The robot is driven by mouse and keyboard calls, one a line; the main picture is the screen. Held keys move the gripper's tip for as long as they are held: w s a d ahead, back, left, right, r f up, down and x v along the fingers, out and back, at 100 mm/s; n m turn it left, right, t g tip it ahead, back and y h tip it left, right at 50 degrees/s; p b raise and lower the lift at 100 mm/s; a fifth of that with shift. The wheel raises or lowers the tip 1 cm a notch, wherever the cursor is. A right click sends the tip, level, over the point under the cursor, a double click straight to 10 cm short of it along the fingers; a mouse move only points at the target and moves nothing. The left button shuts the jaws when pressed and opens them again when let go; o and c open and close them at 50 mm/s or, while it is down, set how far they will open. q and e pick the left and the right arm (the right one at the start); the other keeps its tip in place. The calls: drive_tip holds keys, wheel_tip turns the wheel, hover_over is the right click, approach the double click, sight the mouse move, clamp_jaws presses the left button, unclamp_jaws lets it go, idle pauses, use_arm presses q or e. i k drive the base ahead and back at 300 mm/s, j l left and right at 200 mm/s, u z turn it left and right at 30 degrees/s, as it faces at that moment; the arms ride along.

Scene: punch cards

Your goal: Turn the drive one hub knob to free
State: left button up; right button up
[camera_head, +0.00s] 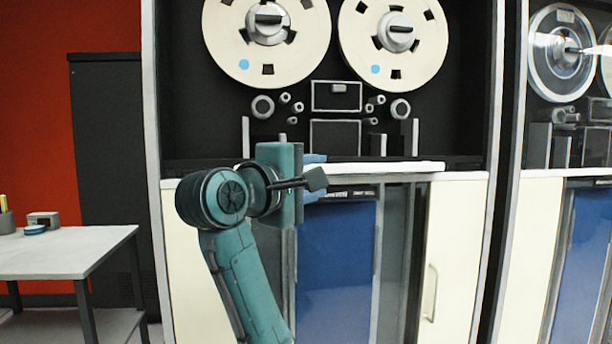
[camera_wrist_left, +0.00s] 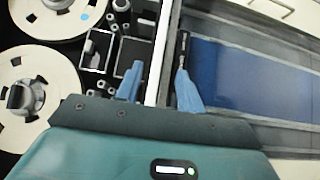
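The near tape drive carries two cream reels. The left reel (camera_head: 222,22) has a grey hub knob (camera_head: 267,20) with a dark grip bar lying about level. The right reel (camera_head: 433,40) has a similar hub knob (camera_head: 397,36), its bar also roughly level. In the left wrist view one hub knob (camera_wrist_left: 20,97) shows at the left and another (camera_wrist_left: 57,4) at the top edge. My left gripper (camera_head: 318,178) is in front of the drive's white ledge, well below the reels. My right gripper is out of view.
A white ledge (camera_head: 385,168) crosses the cabinet below the reels, with rollers and small posts above it. A blue panel (camera_head: 335,265) lies below. A second drive with a clear reel (camera_head: 558,72) stands at right. A grey table (camera_head: 60,252) stands at left.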

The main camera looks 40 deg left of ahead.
sight(268, 20)
drive_tip(key=k+l, duration=0.1)
drive_tip(key=k, duration=0.9)
